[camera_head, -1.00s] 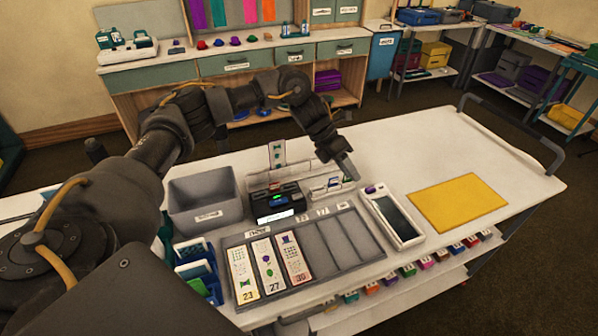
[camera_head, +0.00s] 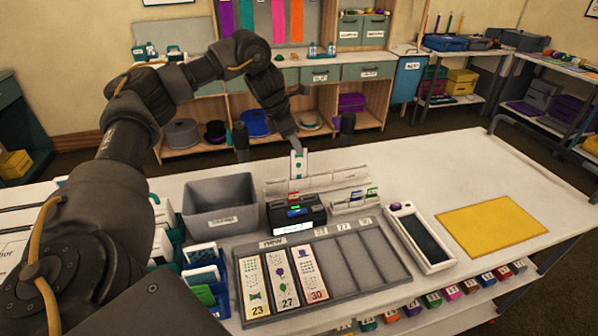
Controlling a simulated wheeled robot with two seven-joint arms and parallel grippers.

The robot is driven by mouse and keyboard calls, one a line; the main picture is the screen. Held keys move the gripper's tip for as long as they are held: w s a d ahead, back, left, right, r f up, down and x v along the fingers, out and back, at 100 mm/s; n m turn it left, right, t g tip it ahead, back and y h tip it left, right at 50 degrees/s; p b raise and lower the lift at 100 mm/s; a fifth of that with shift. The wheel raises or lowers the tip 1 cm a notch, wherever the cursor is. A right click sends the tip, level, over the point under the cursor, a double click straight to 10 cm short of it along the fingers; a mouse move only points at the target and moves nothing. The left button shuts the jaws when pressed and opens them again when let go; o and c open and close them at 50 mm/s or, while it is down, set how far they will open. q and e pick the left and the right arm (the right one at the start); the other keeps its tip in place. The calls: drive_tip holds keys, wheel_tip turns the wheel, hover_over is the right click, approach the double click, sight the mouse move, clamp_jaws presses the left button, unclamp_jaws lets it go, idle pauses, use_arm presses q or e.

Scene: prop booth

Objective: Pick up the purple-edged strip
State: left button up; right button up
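No strip shows a clearly purple edge at this size. One white strip (camera_head: 298,164) with small green marks stands upright behind the black device (camera_head: 296,214). My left gripper (camera_head: 296,143) points down just above the top of this strip. Its fingers are too small and dark to tell whether they are open or shut, or whether they touch the strip. Three printed strips lie side by side in the grey slotted tray (camera_head: 372,262): strip 23 (camera_head: 254,284), strip 27 (camera_head: 281,278) and strip 30 (camera_head: 309,272). My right gripper is out of view.
A grey bin (camera_head: 219,222) stands left of the device. Blue holders (camera_head: 205,275) with cards are left of the tray. A low card rack (camera_head: 352,206) is right of the device. A handheld scanner (camera_head: 420,238) and yellow mat (camera_head: 491,228) lie farther right. The back right tabletop is clear.

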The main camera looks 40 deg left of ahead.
sight(301, 156)
use_arm(q)
drive_tip(key=x, duration=0.2)
drive_tip(key=p+x, duration=0.1)
drive_tip(key=x, duration=0.3)
drive_tip(key=shift+w+a, duration=0.1)
drive_tip(key=shift+a, duration=0.3)
clamp_jaws()
